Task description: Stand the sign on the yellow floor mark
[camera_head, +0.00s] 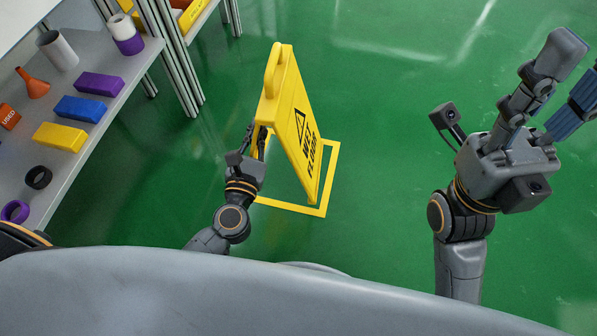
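The yellow folding sign (293,110) reads "WET FLOOR" under a warning triangle. It is upright and leans a little in the picture, with its handle at the top. Its lower part overlaps the yellow floor mark (331,170), a square outline on the green floor. I cannot tell whether its feet touch the floor. My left gripper (256,141) is at the sign's left edge, its fingers against or beside the yellow panel. Its grip is too small to judge. My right gripper (570,80) is open and empty at the right, away from the sign.
A grey shelf (105,118) at the left holds coloured blocks, an orange funnel (33,84), rings and tubes. A metal post (176,70) stands between it and the sign. The green floor (390,120) between the sign and my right arm is clear.

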